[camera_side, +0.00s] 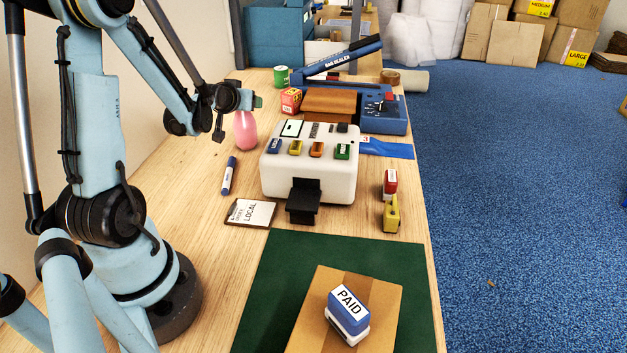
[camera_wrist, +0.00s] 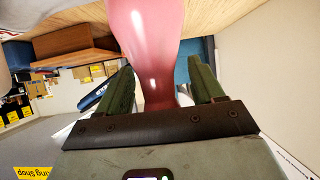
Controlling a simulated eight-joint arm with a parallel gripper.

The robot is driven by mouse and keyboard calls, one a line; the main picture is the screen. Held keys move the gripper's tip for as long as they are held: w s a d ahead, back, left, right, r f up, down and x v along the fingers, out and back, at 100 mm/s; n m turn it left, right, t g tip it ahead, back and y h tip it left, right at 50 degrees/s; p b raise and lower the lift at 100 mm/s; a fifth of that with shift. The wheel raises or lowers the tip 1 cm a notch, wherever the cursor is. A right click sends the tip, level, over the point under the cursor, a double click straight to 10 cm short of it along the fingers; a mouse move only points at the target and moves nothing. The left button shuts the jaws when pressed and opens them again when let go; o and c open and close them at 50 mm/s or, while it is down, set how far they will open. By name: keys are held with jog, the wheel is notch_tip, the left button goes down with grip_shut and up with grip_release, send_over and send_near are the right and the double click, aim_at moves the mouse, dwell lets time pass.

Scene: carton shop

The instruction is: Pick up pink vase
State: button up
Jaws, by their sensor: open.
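The pink vase (camera_side: 246,132) stands upright on the wooden table, left of the white box with stamps. My gripper (camera_side: 252,101) is at the vase's upper part, which it partly hides in the side view. In the wrist view the vase (camera_wrist: 147,35) runs down between the two green fingers of my gripper (camera_wrist: 162,78), with its narrow part between them. The fingers are open, and a gap shows on each side of the vase. The vase's far end is hidden behind the gripper's dark crossbar.
The white stamp box (camera_side: 306,165) stands close to the vase's right. A blue marker (camera_side: 229,176) lies in front of it. A small red box (camera_side: 291,100), a green can (camera_side: 281,76) and a brown block (camera_side: 331,104) stand behind. Bare table lies left of the vase.

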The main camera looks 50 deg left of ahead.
grip_shut()
dwell(0.4)
jog(key=shift+r, duration=0.2)
